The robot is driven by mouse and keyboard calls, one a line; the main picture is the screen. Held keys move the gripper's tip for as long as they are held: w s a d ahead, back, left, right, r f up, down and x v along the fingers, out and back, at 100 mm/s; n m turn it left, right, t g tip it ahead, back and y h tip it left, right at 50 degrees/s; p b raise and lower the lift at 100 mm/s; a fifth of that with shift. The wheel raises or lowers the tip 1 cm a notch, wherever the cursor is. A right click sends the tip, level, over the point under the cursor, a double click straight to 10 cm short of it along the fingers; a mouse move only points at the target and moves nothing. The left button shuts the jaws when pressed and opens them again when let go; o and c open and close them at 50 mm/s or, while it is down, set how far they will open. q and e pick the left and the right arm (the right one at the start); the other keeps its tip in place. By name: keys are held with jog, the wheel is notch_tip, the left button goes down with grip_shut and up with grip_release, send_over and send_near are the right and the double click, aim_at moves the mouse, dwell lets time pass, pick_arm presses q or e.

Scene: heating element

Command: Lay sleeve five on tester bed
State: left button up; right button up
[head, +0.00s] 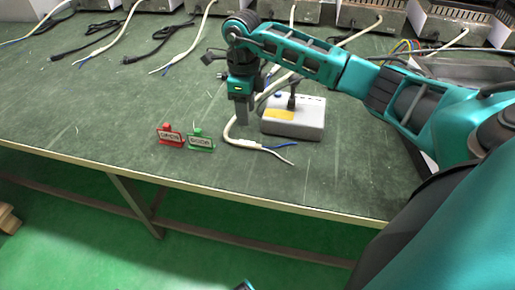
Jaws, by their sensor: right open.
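My right gripper (242,118) points straight down just left of the tester. Its fingers are open, though the gap between them barely shows from here. A thick white cable (232,136) curves around beside the fingertips and ends in split blue and white wires on the table. I cannot tell whether the fingers touch it. The tester (310,116) is a light grey box with a yellow panel, a blue button and a dark upright part on top. My left gripper cannot be made out. I cannot tell which item is sleeve five.
Several white and black cables lie towards the back, below a row of grey metal boxes (297,10). The table's left front is clear.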

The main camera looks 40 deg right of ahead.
send_over(248, 142)
jog(key=f, duration=0.4)
jog(key=shift+w+f+b, duration=0.25)
jog(key=shift+w+b, duration=0.1)
jog(key=shift+b, duration=0.05)
jog(key=f, duration=0.1)
jog(key=f+b, duration=0.1)
jog(key=f, duration=0.3)
jog(key=shift+s+f+b, duration=0.15)
jog(key=shift+s+b, duration=0.2)
jog(key=shift+s, duration=0.05)
grip_shut()
